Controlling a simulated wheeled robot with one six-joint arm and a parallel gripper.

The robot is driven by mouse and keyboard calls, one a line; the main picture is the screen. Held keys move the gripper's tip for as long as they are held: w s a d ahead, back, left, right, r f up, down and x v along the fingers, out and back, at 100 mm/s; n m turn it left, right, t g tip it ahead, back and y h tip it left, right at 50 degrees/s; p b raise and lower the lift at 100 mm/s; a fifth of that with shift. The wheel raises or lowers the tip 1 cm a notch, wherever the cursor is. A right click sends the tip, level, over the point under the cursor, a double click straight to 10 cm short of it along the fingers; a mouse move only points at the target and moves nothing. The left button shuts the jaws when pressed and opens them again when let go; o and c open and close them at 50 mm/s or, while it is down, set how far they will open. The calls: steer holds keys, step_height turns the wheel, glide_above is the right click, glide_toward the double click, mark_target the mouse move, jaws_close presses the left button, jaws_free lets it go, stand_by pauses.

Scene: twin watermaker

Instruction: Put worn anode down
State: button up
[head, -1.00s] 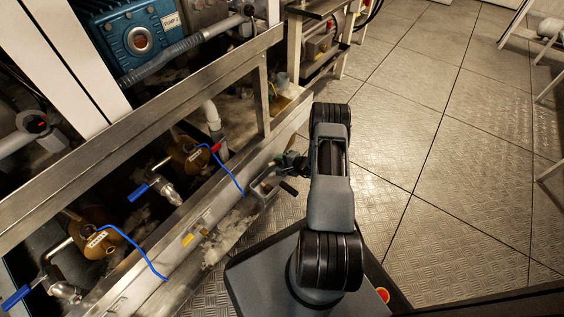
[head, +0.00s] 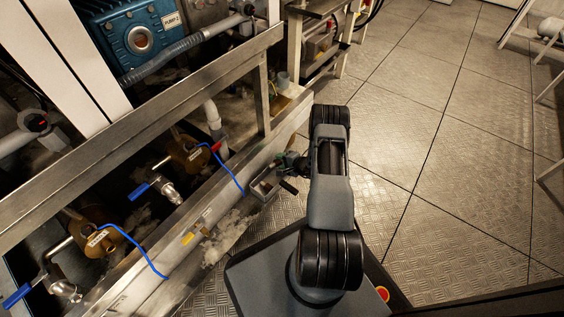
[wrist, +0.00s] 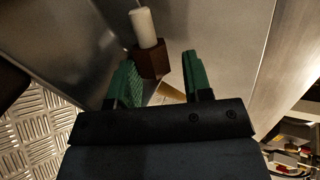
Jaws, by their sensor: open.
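The worn anode (wrist: 145,30) shows in the wrist view as a pale, short rod on a brown hex head (wrist: 152,62). The head lies just beyond and between the tips of my gripper (wrist: 160,68). Its green fingers are spread, with visible space on the right side of the anode. Contact with the left finger cannot be told. The anode is over a grey metal surface (wrist: 225,30). In the head view my gripper (head: 289,163) is beside the frame's lower rail, at a small grey tray (head: 263,187); the anode cannot be made out there.
The steel frame (head: 160,120) with its lower rail runs along the left. Brass housings (head: 185,155) with blue cables and blue-handled valves sit inside it. Pale debris (head: 228,238) lies by the rail. The tread-plate floor (head: 440,190) on the right is clear.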

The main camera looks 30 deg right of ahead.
steer(key=shift+s+a+f, duration=0.1)
steer(key=shift+s+f, duration=0.05)
steer(key=w+r+p+v, duration=0.1)
steer(key=p+v, duration=0.3)
steer(key=v, duration=0.8)
steer(key=a+r+n+g+y, duration=0.2)
steer(key=a+r+n+g, duration=0.25)
steer(key=a+r, duration=0.5)
steer(key=a+r+n+g+y, duration=0.2)
steer(key=a+r+n+g, duration=0.3)
steer(key=r, duration=0.7)
steer(key=s+a+r+n+h, duration=0.3)
steer(key=s+r+h, duration=0.1)
steer(key=s+r, duration=0.2)
steer(key=s+a+r+n+h, duration=0.3)
steer(key=s+r+h, duration=0.2)
steer(key=s+r, duration=0.2)
steer(key=shift+s+r+t+p, duration=0.3)
steer(key=shift+r+t, duration=0.05)
steer(key=shift+r, duration=0.35)
steer(key=shift+a, duration=0.1)
